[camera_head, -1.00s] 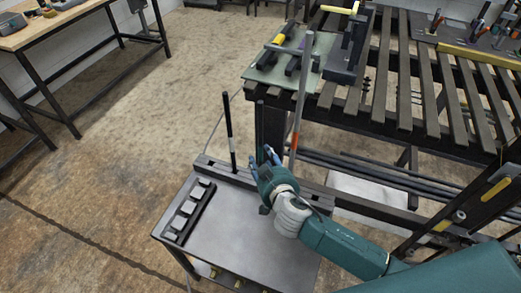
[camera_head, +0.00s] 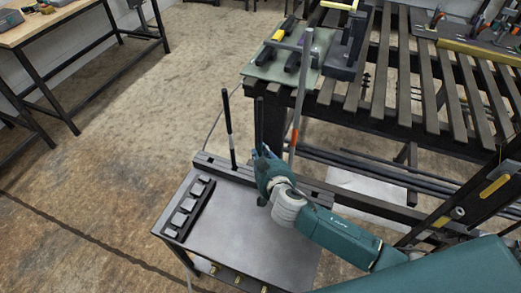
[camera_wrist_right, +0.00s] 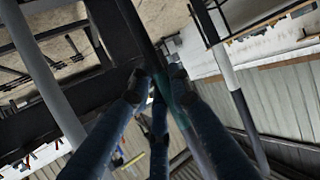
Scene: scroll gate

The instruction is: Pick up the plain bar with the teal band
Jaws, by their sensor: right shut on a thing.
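The plain dark bar (camera_head: 259,112) stands upright in the middle of the rack block (camera_head: 212,163) at the back of the small grey table (camera_head: 240,235). My right gripper (camera_head: 264,160) is at this bar, low down, and hides its lower part in the head view. In the right wrist view the gripper's fingers (camera_wrist_right: 155,85) are closed around the dark bar (camera_wrist_right: 142,30), with a teal patch on it between the fingertips. The bar's foot is hidden, so I cannot tell whether it is clear of the rack. My left gripper is not in view.
A black bar with a white band (camera_head: 229,128) stands to the left, and a grey bar with an orange band (camera_head: 300,95) close to the right. A black holder with grey blocks (camera_head: 187,208) lies on the table. A slatted bench (camera_head: 400,110) stands behind.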

